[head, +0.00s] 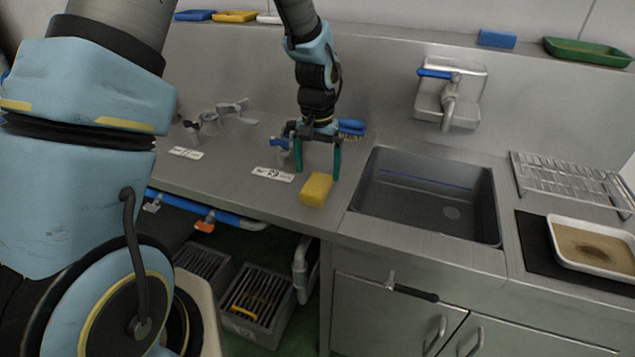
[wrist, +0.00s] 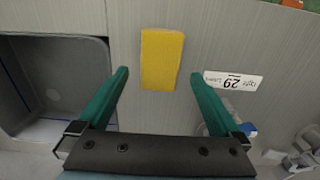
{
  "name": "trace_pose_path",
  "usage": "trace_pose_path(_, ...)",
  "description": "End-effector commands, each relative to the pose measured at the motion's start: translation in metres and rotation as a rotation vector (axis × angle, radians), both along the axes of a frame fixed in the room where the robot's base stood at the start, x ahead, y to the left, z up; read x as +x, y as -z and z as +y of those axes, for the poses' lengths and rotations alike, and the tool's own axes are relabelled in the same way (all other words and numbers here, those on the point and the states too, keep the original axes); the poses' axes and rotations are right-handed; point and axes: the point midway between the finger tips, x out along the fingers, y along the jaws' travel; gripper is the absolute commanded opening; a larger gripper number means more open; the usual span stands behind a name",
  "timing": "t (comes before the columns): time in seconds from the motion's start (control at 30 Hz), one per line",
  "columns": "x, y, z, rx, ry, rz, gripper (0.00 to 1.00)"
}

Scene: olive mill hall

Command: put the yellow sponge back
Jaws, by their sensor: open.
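The yellow sponge (head: 316,190) lies flat on the steel counter, left of the sink and near the front edge. In the wrist view the sponge (wrist: 162,59) is ahead of the fingertips, roughly centred between them, and apart from both. My gripper (head: 318,175) is open and empty, its green fingers pointing down just behind the sponge. In the wrist view the gripper (wrist: 160,73) shows both fingers spread wide. A white label (head: 273,174) with printing lies on the counter left of the sponge, and it also shows in the wrist view (wrist: 233,80).
The grey sink (head: 424,232) is right of the sponge. A blue brush (head: 351,126) lies behind my gripper. Taps (head: 210,122) and another label (head: 186,153) are at the left. A white tray (head: 557,250) of brown liquid and a wire rack (head: 570,183) are at the right. The back shelf (head: 390,36) holds trays and a blue block (head: 497,38).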

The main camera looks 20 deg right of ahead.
Motion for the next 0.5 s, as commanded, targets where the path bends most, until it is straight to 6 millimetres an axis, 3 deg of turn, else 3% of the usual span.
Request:
trace_pose_path(0.3,0.001,-0.058,-0.001,-0.003,0.0,-0.004,1.0)
trace_pose_path(0.5,0.0,-0.074,0.0,-0.001,0.001,-0.001,1.0)
